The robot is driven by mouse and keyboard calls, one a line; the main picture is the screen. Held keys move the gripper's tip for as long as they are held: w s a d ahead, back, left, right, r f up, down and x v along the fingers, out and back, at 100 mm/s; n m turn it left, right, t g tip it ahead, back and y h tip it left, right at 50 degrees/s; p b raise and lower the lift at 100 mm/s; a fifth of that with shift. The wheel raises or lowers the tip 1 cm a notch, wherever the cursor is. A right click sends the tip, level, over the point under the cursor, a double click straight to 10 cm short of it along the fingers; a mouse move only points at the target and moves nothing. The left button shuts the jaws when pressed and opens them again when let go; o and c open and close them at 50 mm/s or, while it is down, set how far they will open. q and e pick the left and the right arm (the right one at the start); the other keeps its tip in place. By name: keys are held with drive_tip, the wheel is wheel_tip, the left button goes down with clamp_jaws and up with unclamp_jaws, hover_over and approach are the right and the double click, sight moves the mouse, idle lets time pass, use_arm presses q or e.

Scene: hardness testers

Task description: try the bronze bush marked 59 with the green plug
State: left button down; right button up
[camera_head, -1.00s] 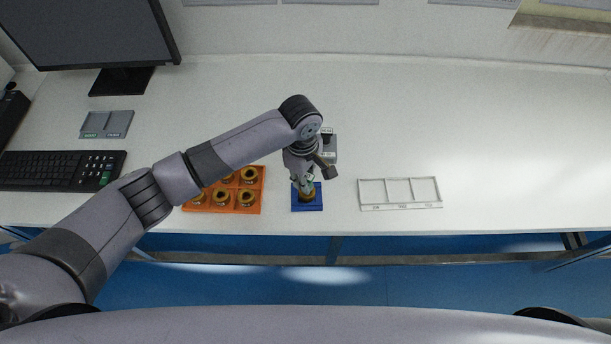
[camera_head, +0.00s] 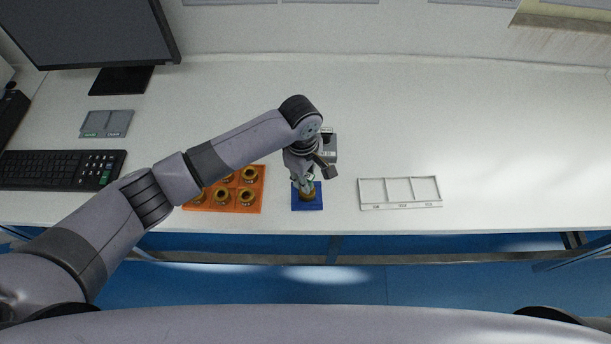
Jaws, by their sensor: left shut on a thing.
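My left gripper (camera_head: 307,186) is over the blue block (camera_head: 311,206) near the table's front edge. A bronze bush (camera_head: 306,196) sits on that block, right under the fingertips. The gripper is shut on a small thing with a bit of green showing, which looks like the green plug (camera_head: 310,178). The fingers hide most of it, and I cannot tell how deep it sits in the bush. The marking on the bush is too small to read. Several more bronze bushes (camera_head: 248,197) stand in the orange tray (camera_head: 257,208) to the left. My right gripper is not in view.
A white tray with three empty compartments (camera_head: 400,207) lies to the right. A grey holder (camera_head: 329,143) stands partly behind my wrist. A grey two-part tray (camera_head: 107,124), a keyboard (camera_head: 60,170) and a monitor (camera_head: 90,30) are at the left. The right of the table is clear.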

use_arm(q)
drive_tip(key=shift+r+p, duration=0.1)
drive_tip(key=shift+p, duration=0.6)
idle(0.8)
idle(1.2)
drive_tip(key=shift+p, duration=0.4)
idle(0.5)
drive_tip(key=shift+r+p, duration=0.45)
drive_tip(key=shift+p, duration=1.25)
idle(1.5)
drive_tip(key=shift+r+p, duration=2.05)
drive_tip(key=shift+p, duration=0.6)
